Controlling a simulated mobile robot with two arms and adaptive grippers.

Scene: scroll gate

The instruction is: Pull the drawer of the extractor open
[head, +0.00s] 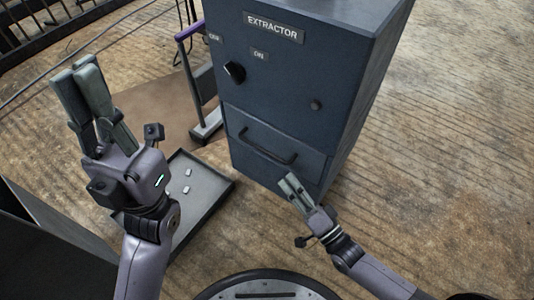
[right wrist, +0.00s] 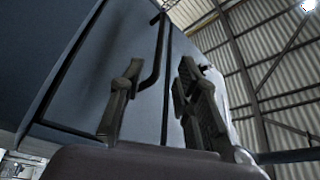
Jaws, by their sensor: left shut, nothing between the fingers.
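The extractor (head: 285,75) is a dark blue cabinet with a label at its top. Its drawer (head: 300,160) is low on the front and looks flush with it, with a dark bar handle (head: 262,147). My right gripper (head: 288,182) is just below and in front of the handle. In the right wrist view its fingers (right wrist: 157,90) stand apart, with the handle (right wrist: 160,55) showing beyond and between them; I see no clear contact. My left gripper (head: 80,75) is raised at the left, away from the extractor, its fingers shut and empty.
A dark tray (head: 208,195) with several small pale pieces lies on the floor left of the extractor. A stand with a purple top (head: 190,30) is beside the cabinet. A black knob (head: 235,72) sits on its front. The wooden floor at right is clear.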

